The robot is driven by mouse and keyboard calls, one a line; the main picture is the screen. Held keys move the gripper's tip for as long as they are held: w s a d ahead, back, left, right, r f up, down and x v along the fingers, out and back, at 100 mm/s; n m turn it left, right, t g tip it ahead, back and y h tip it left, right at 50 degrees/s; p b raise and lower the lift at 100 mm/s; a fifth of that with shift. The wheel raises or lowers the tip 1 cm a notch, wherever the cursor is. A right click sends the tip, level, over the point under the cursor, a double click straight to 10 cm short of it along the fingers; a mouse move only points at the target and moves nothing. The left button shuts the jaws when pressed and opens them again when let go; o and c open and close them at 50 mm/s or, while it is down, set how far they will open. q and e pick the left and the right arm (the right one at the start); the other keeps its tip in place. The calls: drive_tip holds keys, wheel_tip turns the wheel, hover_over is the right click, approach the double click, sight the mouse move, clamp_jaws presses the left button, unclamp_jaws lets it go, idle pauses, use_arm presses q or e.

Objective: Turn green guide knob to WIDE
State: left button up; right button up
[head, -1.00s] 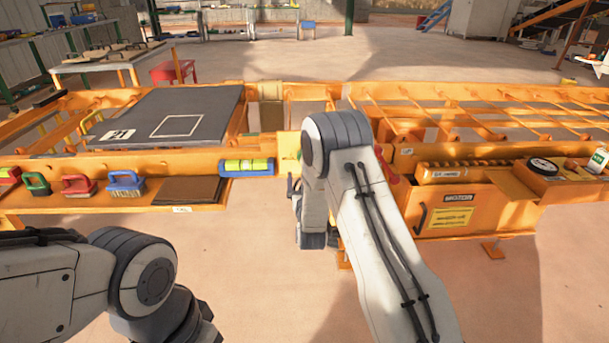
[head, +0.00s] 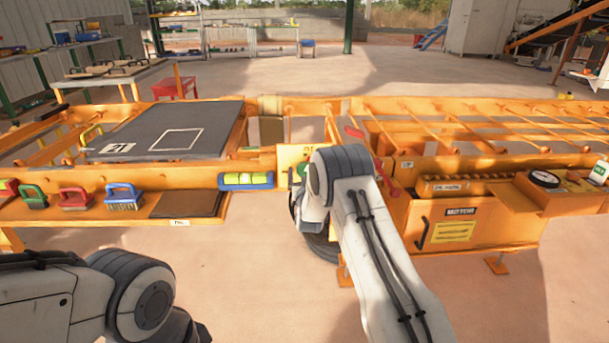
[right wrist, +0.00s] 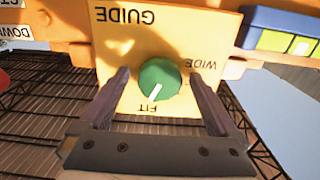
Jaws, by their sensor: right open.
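The round green guide knob (right wrist: 158,80) sits on a yellow plate (right wrist: 118,60) in the right wrist view, which shows it upside down. Its white pointer line aims at the FIT label (right wrist: 155,109); the WIDE label (right wrist: 203,65) is to the knob's upper right. My right gripper (right wrist: 161,76) is open, with one finger on each side of the knob and visible gaps between. In the head view the yellow plate (head: 291,155) and part of the green knob (head: 302,169) show beside my right arm, which hides much of the gripper. My left gripper is out of view.
A blue spirit level (head: 245,181) lies left of the plate, with several brushes farther left. The orange motor box (head: 455,218) and red handles (head: 391,188) are close to the right of my right arm. Open floor lies in front.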

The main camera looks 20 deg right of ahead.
drive_tip(key=c, duration=1.4)
drive_tip(key=n, duration=0.5)
drive_tip(key=shift+n, duration=0.4)
drive_tip(key=n, duration=0.6)
drive_tip(key=shift+r+p, duration=0.1)
drive_tip(key=shift+p, duration=0.3)
drive_tip(key=n+p, duration=0.1)
drive_tip(key=n, duration=0.5)
drive_tip(key=shift+n, duration=0.3)
drive_tip(key=shift+n+p, duration=0.3)
drive_tip(key=shift+n, duration=2.3)
